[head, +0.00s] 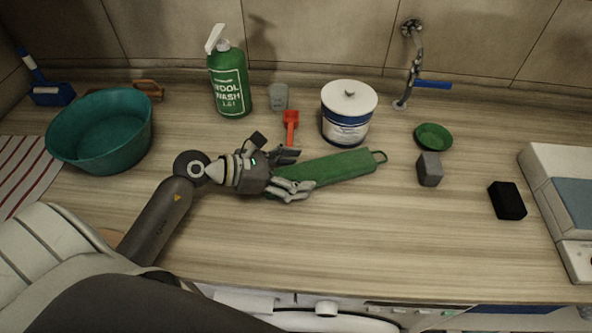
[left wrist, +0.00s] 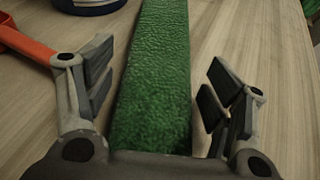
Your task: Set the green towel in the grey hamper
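The green towel (head: 338,168) lies on the counter as a long folded strip with a loop at its right end. My left gripper (head: 295,173) is at the towel's left end. In the left wrist view, the towel (left wrist: 155,45) runs between the open fingers of the left gripper (left wrist: 155,88), with a gap on both sides. Neither finger pad appears to touch it. My right gripper is out of view. I see no grey hamper in either view.
A teal basin (head: 100,140) is at left. Counter in front of the towel is clear.

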